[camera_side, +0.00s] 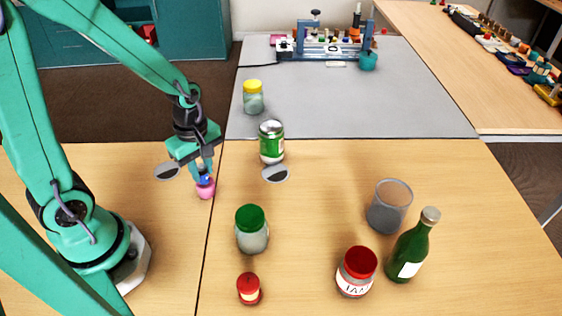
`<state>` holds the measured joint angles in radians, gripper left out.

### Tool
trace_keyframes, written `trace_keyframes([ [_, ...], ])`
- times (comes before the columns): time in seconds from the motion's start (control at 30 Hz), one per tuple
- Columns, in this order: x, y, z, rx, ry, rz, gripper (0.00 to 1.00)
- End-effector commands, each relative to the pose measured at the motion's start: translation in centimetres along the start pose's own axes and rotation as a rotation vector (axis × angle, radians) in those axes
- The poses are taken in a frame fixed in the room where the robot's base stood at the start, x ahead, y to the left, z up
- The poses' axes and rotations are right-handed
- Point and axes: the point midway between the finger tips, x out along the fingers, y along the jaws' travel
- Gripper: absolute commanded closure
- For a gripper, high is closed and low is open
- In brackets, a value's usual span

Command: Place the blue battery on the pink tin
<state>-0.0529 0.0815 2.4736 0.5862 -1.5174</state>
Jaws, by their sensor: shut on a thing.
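My gripper (204,175) points down at the left of the work area. It is shut on the blue battery (206,179), of which only a small part shows between the fingers. The pink tin (205,190) is small and round and stands on the wooden table just below the battery. The battery appears at the top of the tin. I cannot tell whether it rests on the tin or is held slightly above it.
A green-lidded jar (252,229), a small red tin (249,289), a jam jar (356,272), a green bottle (413,246) and a glass (389,206) stand to the right. A green can (271,142) and a yellow-lidded jar (253,97) stand farther back.

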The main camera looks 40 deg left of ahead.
Motion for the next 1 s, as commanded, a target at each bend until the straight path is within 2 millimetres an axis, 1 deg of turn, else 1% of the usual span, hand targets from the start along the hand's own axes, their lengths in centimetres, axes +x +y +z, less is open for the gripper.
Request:
trace_keyframes([
  [0.13, 0.3, 0.0, 0.0, 0.000, 0.000, -0.002, 1.00],
  [0.17, 0.3, 0.0, 0.0, 0.000, 0.000, -0.002, 0.71],
  [0.23, 0.3, 0.0, 0.0, 0.000, 0.000, -0.001, 0.57],
  [0.27, 0.3, 0.0, 0.0, 0.000, 0.000, -0.001, 0.55],
  [0.67, 0.1, 0.0, 0.0, 0.000, 0.000, 0.001, 0.55],
  [0.87, -0.9, 0.1, 0.0, 0.000, 0.000, 0.002, 0.55],
  [1.0, -2.1, 0.1, 0.0, 0.000, 0.000, 0.005, 0.55],
])
